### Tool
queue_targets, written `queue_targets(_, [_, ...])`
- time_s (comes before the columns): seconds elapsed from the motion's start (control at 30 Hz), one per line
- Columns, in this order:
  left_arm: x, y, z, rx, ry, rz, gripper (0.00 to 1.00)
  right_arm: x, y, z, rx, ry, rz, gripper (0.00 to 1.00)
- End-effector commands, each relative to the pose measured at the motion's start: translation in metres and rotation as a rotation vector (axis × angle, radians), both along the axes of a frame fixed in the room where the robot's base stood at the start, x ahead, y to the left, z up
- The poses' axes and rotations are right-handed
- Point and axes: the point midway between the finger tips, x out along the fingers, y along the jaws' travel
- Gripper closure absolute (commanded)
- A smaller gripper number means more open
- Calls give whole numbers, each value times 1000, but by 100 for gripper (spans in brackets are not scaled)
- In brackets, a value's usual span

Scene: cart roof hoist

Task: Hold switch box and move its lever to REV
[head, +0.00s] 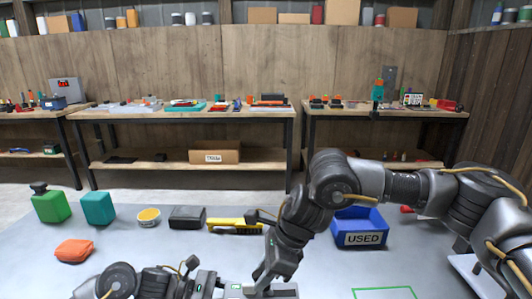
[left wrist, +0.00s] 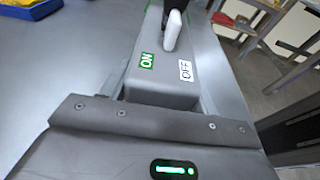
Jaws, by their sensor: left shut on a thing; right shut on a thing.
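The switch box (head: 285,291) is a grey block at the bottom edge of the head view, partly cut off. In the left wrist view the switch box (left wrist: 160,92) shows a green ON label (left wrist: 147,61) and a white OFF label (left wrist: 185,70). No REV label is visible. Its lever (left wrist: 173,31) has a pale handle and stands up beyond the labels. My left gripper (head: 217,287) is shut on the near end of the box. My right gripper (head: 262,284) reaches down to the lever and is shut on it; its dark tip hides the lever's top.
A blue USED bin (head: 362,238) stands right of my right arm. A yellow tool (head: 234,226), a black case (head: 187,217), a yellow tin (head: 149,217), an orange pouch (head: 74,250) and green containers (head: 51,206) lie behind and left. A green outline (head: 385,292) marks the bare table at right.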

Motion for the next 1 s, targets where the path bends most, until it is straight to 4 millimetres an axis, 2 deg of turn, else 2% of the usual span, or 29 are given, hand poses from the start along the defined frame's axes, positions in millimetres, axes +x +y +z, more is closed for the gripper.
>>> queue_targets(1.0, [-1, -2, 0, -3, -1, -5, 62, -1, 19, -11, 3, 1, 2, 83])
